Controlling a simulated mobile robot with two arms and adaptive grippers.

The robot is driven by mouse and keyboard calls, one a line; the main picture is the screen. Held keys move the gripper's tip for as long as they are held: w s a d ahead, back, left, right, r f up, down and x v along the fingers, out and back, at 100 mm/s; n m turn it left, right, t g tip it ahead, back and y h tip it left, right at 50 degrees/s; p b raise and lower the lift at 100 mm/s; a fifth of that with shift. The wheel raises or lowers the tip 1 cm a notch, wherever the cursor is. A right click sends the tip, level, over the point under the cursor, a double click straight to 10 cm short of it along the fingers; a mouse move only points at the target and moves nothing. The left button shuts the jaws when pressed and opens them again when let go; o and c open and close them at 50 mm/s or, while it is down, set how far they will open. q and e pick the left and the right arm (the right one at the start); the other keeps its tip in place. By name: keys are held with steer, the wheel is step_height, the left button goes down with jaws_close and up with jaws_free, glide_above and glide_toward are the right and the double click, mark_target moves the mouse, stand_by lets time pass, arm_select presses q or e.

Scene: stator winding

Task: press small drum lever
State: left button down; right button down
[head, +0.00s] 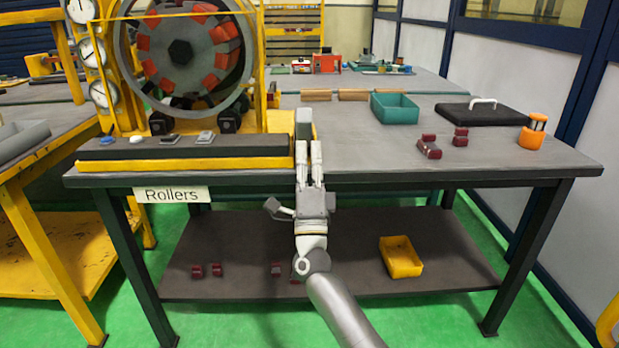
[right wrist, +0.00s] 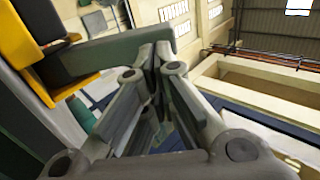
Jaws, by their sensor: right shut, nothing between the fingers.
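The drum machine (head: 181,52) stands on the left part of the workbench, with a round grey housing and red blocks around a dark hub. A grey lever (head: 304,122) sticks out at the right front corner of its yellow base. My right gripper (head: 309,150) is at the bench's front edge, fingers shut and empty, tips just below the lever in the picture. In the right wrist view the lever is a dark grey bar (right wrist: 105,54) that reaches to the shut fingertips (right wrist: 155,58). I cannot tell whether they touch. My left gripper is not in view.
Switches (head: 205,137) sit on the black front panel. A teal bin (head: 395,107), dark red parts (head: 429,147), a black case (head: 484,112) and an orange item (head: 532,133) are on the bench's right. A yellow bin (head: 400,257) is on the lower shelf. The bench's middle is clear.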

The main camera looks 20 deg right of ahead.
mark_target(309, 127)
steer(key=shift+x, duration=1.2)
steer(key=shift+w+r, duration=0.25)
steer(key=shift+w, duration=0.05)
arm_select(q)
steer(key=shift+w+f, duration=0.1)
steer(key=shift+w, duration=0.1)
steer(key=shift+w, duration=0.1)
arm_select(e)
steer(key=shift+d, duration=0.1)
